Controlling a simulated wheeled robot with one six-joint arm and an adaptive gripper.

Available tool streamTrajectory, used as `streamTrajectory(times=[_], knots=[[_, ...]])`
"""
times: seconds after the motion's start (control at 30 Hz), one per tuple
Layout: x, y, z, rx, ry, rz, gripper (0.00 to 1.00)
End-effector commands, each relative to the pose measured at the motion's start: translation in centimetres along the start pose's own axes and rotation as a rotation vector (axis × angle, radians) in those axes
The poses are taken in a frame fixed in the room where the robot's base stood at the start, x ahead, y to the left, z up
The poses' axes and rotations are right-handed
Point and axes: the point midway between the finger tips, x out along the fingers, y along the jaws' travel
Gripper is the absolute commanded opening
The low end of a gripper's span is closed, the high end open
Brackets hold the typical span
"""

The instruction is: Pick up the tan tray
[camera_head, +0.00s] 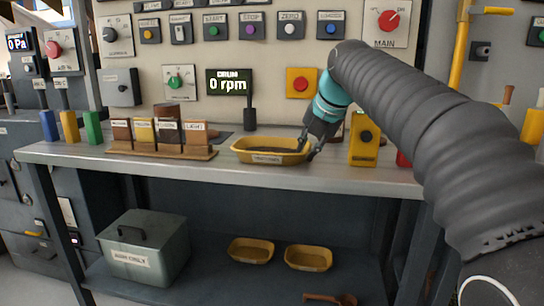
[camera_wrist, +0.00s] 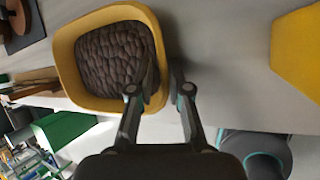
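In the wrist view the tan tray (camera_wrist: 68,50) fills the upper left. My gripper (camera_head: 309,150) is at the tray's right end in the head view. In the wrist view my gripper (camera_wrist: 165,78) has one finger inside the tray and one outside, close together with the side wall between them. It looks shut on that wall; the exact contact is hard to see. The tray appears level; whether it touches the bench is unclear.
A yellow box (camera_head: 365,142) stands to the right on the bench. A wooden rack (camera_head: 160,151) with labelled blocks is on the left. A dark handle (camera_head: 250,117) stands behind the tray. Two similar trays (camera_head: 251,251) (camera_head: 308,258) and a lidded box (camera_head: 144,250) are on the lower shelf.

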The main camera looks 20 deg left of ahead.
Motion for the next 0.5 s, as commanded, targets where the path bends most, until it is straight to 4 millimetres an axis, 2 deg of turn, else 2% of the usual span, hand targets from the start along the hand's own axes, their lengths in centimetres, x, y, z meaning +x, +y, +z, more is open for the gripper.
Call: streamTrajectory(times=[0.27,0.33,0.5], knots=[[0.19,0.03,0.01,0.000,-0.001,0.001,0.17],[0.18,0.03,0.02,0.000,-0.001,0.001,0.00],[0.17,0.02,0.02,0.000,-0.001,0.001,0.00]])
